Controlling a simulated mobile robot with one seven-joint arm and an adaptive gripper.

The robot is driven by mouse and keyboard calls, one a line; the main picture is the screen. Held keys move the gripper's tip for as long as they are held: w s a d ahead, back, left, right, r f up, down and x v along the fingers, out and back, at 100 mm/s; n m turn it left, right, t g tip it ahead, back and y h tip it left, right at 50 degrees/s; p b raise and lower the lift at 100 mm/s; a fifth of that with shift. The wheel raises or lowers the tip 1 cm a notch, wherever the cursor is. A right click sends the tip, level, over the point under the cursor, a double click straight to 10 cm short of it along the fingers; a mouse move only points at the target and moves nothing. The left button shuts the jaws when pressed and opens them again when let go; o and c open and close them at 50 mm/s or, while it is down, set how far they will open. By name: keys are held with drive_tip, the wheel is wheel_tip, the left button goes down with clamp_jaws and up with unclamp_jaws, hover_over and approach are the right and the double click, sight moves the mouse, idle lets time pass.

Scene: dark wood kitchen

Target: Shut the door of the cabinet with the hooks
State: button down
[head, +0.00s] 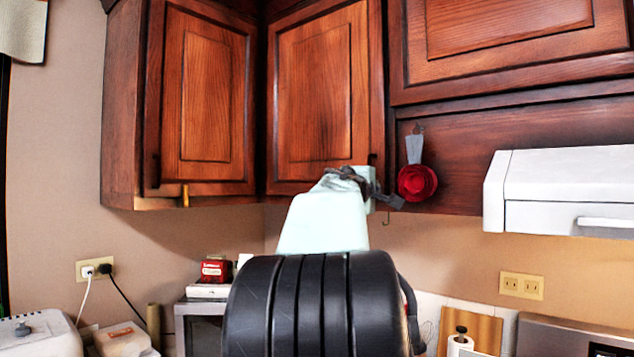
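Dark wood wall cabinets hang across the top of the head view. The middle cabinet door (322,95) looks flush or nearly flush with its frame; a small gap cannot be ruled out. The left cabinet door (203,100) also looks shut. A small hook (386,218) hangs below the middle cabinet's lower right corner, and another hook (419,129) is on the wood panel to its right. My gripper (388,192) is at the middle door's lower right corner, seen from behind. Contact and finger opening cannot be made out, and my arm hides part of the door's bottom edge.
A red measuring cup (417,182) with a grey handle hangs right of my gripper. A white range hood (565,188) juts out further right. Below are a red box (215,270), outlets (521,286) and counter items.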

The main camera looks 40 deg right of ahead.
drive_tip(key=shift+s+d, duration=0.1)
drive_tip(key=shift+d, duration=0.7)
drive_tip(key=shift+a, duration=0.15)
